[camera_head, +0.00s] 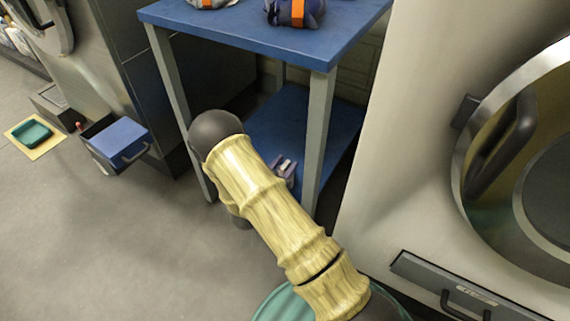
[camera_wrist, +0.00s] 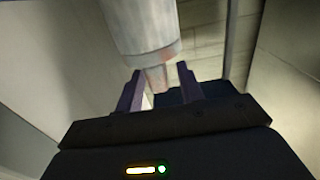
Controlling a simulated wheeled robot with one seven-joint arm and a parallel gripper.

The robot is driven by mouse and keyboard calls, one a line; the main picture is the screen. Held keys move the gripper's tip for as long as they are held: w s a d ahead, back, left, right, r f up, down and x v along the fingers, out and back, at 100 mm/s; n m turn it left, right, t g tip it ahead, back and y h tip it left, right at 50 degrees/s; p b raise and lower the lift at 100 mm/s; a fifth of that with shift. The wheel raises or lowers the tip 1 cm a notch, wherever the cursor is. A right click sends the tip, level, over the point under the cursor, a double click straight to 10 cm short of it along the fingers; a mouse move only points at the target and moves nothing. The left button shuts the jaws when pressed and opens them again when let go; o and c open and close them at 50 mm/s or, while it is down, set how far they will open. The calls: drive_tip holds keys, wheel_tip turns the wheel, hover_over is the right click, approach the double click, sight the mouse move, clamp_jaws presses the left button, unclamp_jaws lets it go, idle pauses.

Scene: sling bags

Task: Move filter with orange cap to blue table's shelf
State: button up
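The blue table (camera_head: 345,22) stands with its lower blue shelf (camera_head: 335,130) partly behind my arm. My gripper (camera_head: 285,168) shows small past my arm, in front of the shelf. In the wrist view its two dark purple fingers (camera_wrist: 160,78) stand apart. A pale grey cylinder (camera_wrist: 140,28) hangs down from the top of that view, above the fingertips. A narrower pinkish-brown part (camera_wrist: 156,77) below it shows between the fingers. I cannot tell whether this is the filter, or whether the fingers touch it. No clearly orange cap shows.
Dark bags with orange bands (camera_head: 296,12) sit on the tabletop. The table's grey front leg (camera_head: 318,140) stands right of my gripper. A white machine with a round door (camera_head: 500,140) is on the right. A blue drawer (camera_head: 120,142) juts out at left. The left floor is mostly clear.

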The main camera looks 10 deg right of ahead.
drive_tip(key=p+v, duration=0.5)
drive_tip(key=v, duration=0.6)
drive_tip(key=shift+s+a, duration=0.15)
idle(1.0)
